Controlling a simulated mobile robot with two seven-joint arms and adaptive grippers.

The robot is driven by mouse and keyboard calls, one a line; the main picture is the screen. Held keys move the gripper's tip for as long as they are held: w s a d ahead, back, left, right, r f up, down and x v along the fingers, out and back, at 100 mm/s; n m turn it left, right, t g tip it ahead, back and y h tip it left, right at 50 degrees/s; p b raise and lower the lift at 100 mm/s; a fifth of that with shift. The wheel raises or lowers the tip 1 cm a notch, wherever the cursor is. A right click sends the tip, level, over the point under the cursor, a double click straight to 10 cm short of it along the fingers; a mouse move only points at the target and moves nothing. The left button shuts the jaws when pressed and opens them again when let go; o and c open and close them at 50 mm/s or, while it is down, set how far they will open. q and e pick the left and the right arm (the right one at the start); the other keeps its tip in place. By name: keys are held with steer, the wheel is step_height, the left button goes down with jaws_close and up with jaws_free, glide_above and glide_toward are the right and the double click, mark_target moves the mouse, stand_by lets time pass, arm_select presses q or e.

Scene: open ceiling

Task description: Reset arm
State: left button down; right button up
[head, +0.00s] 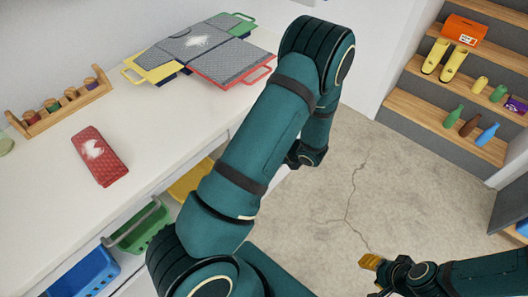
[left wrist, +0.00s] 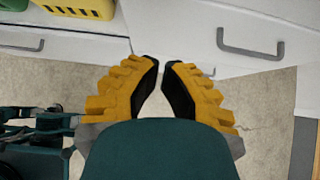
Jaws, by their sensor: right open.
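My left arm (head: 262,130) is dark green and rises through the middle of the head view, bent at the top. Its gripper is hidden in that view. In the left wrist view my left gripper (left wrist: 161,63) has two yellow fingers with black pads. Their tips lean close together with a small gap and nothing between them. It is over the floor, in front of white drawers. My right gripper (head: 370,262) shows at the lower right of the head view, with yellow fingertips over the concrete floor. It is open and holds nothing that I can see.
Blue (head: 85,272) and green (head: 140,228) bins sit below. Wooden steps (head: 455,98) hold boots and bottles. The floor (head: 335,190) between is clear.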

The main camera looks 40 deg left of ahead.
arm_select(q)
steer(key=shift+d+r, duration=0.35)
steer(key=shift+d, duration=0.05)
steer(key=s+d+f+n+g+h, duration=0.3)
steer(key=s+d+f+n+h, duration=0.1)
steer(key=s+d, duration=0.25)
steer(key=s+d+n+t+h, duration=0.2)
steer(key=d+n+h, duration=0.2)
steer(key=d+n, duration=0.4)
steer(key=s+d+n+t+h, duration=0.2)
steer(key=d+n+h, duration=0.3)
steer(key=d+n, duration=0.3)
steer(key=shift+s+d+r, duration=0.2)
steer(key=shift+s+r, duration=0.15)
steer(key=shift+s, duration=0.2)
